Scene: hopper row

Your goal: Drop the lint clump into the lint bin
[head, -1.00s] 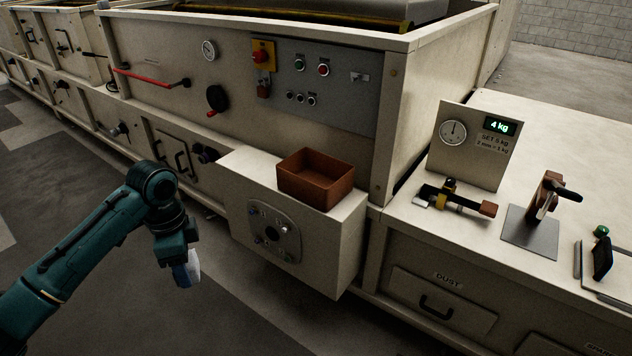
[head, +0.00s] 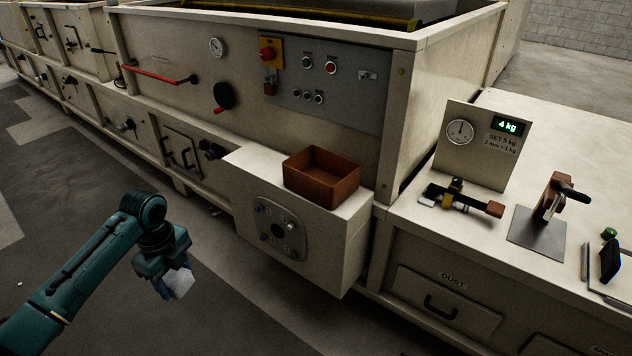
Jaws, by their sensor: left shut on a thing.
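My left gripper (head: 172,284) hangs low in front of the machine row, over the grey floor. It is shut on a pale, whitish lump, the lint clump (head: 182,284), which is partly hidden by the fingers. An open reddish-brown box (head: 322,187), which looks like the lint bin, sits on a cream ledge up and to the right of the gripper, well apart from it. No lint shows in the visible part of the box. My right gripper is not in view.
The cream ledge block (head: 345,235) juts out from the machine, with a round-cornered plate on its front. A bench (head: 410,212) at right carries a gauge panel (head: 480,143) reading 4 kg and several tools. Open floor lies left. A tiny white speck (head: 19,284) lies there.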

